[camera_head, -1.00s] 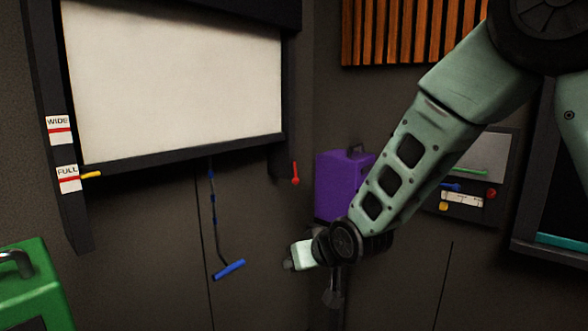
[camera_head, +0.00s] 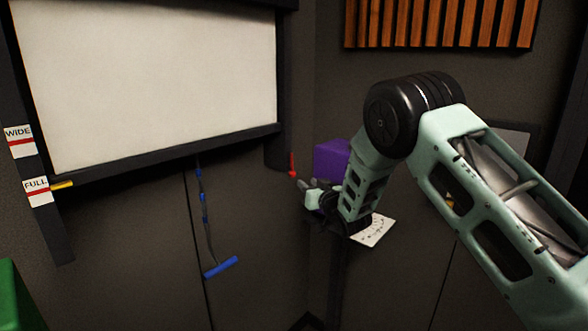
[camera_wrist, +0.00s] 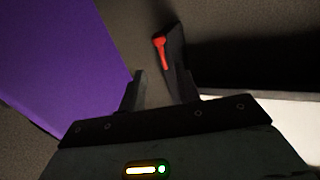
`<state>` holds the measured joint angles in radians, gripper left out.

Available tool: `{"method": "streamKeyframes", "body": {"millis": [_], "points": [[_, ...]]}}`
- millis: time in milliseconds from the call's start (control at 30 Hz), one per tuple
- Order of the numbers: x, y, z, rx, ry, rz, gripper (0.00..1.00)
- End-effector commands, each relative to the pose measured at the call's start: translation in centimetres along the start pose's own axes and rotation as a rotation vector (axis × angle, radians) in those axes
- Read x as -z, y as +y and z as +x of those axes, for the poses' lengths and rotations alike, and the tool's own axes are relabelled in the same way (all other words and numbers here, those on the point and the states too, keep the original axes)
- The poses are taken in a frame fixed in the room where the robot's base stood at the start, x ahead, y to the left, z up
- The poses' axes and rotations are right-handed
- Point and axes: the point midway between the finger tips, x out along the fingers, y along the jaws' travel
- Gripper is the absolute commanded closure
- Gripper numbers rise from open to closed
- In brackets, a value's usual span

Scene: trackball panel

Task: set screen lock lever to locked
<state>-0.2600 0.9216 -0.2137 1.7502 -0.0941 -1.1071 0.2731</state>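The small red lever (camera_head: 292,165) sits at the lower right corner of the screen's dark frame and hangs roughly straight down. It also shows in the wrist view (camera_wrist: 161,52), against a dark piece just beyond the fingers. My gripper (camera_head: 303,184) is just below and right of the lever in the head view. In the wrist view my two fingers (camera_wrist: 163,76) stand apart with a gap and nothing between them. Whether a finger touches the lever cannot be told. No locked marking is readable.
The white screen (camera_head: 150,80) fills the left, with WIDE (camera_head: 20,140) and FULL (camera_head: 37,191) labels and a yellow pointer (camera_head: 62,185). A blue pull handle (camera_head: 221,267) hangs below. A purple box (camera_head: 332,158) stands close behind my gripper. A white card (camera_head: 373,231) lies below my arm.

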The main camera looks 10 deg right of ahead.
Motion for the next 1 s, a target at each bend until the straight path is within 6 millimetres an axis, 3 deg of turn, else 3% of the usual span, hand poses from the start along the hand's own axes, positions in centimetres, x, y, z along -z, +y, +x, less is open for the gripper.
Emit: {"method": "streamKeyframes", "body": {"millis": [500,700,1000], "points": [[0.2,0.0,8.5,0.000,0.000,0.001,0.67],[0.1,0.1,10.4,-0.001,0.000,0.000,0.67],[0.0,0.1,11.2,-0.001,-0.001,0.001,0.67]]}}
